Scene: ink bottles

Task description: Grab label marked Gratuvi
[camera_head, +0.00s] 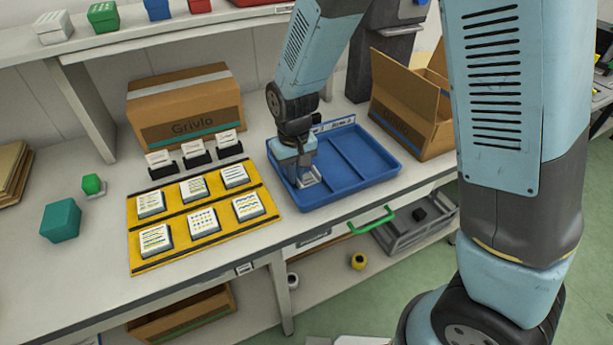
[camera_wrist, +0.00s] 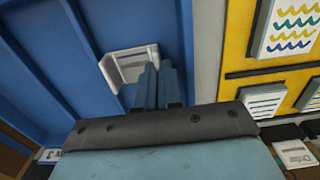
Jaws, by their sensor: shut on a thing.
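My gripper (camera_head: 306,178) is low over the left compartment of the blue tray (camera_head: 382,176). Three white cards, such as the middle one (camera_head: 193,148), stand in black holders behind the mat. The name Gratuvi is not readable anywhere.
A cardboard box marked Grivlo (camera_head: 185,105) stands behind the cards. An open cardboard box (camera_head: 412,110) is right of the tray. A teal box (camera_head: 61,220) and a small green item (camera_head: 92,184) are at the left. The tray's right compartments look empty.

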